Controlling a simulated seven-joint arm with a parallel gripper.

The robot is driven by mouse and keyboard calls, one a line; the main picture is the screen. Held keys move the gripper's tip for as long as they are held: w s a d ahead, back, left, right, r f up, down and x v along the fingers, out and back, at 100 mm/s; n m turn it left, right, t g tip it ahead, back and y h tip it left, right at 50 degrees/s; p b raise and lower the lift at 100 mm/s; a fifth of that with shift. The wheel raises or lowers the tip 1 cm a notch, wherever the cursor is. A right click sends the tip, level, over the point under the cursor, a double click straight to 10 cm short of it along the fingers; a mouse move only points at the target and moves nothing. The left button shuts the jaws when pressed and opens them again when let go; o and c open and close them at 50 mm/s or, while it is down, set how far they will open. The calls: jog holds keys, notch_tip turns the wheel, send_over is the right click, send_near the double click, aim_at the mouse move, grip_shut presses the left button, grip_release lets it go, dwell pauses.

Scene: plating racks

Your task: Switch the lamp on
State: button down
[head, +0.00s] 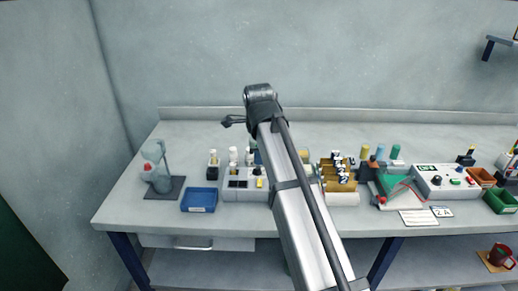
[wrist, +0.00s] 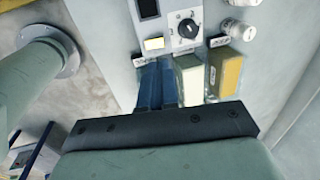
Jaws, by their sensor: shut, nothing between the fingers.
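A pale control panel (wrist: 172,12) fills the upper middle of the wrist view. It has a dark display (wrist: 148,8), a black rotary knob (wrist: 187,28) and a small bright yellow-white rectangle (wrist: 154,43). I cannot tell which part is the lamp or its switch. My gripper (wrist: 158,80) is shut and empty, its fingertips just below the panel's lower edge; contact cannot be judged. In the head view a pale control box (head: 232,195) with dark windows and a yellow patch (head: 260,183) stands left of my arm, which hides part of the bench.
A colourful rack (head: 340,185) and another control box (head: 445,183) stand at the right. The back strip of the bench is mostly clear.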

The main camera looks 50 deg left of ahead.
aim_at(259, 180)
jog(key=f, duration=0.5)
jog(key=w+a+f, duration=0.1)
jog(key=f, duration=0.2)
jog(key=shift+f, duration=0.1)
